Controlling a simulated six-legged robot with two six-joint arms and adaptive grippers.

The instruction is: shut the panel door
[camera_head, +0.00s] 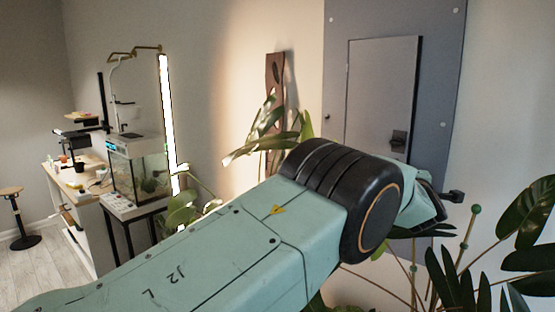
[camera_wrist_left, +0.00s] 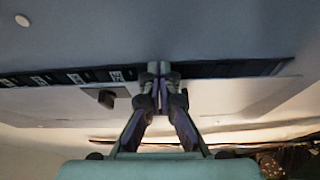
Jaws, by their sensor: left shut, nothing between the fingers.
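The panel door (camera_head: 375,85) is a light grey leaf on the blue-grey wall panel (camera_head: 440,60), with a black latch (camera_head: 398,140) low on its right side. In the left wrist view the door (camera_wrist_left: 235,97) stands ajar. A dark gap (camera_wrist_left: 215,69) with labelled parts inside shows along its edge, and the latch (camera_wrist_left: 107,97) sits on its face. My left gripper (camera_wrist_left: 160,70) is shut and empty, its fingertips overlapping the gap by the door edge; I cannot tell whether they touch it. In the head view my wrist mostly hides this gripper (camera_head: 456,197). My right gripper is out of view.
Leafy plants (camera_head: 530,215) stand at the lower right, close to my left gripper. Another plant (camera_head: 262,140) is by a brown wall board (camera_head: 275,75) left of the panel. An aquarium (camera_head: 140,170) on a stand and a desk (camera_head: 70,180) are farther left.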

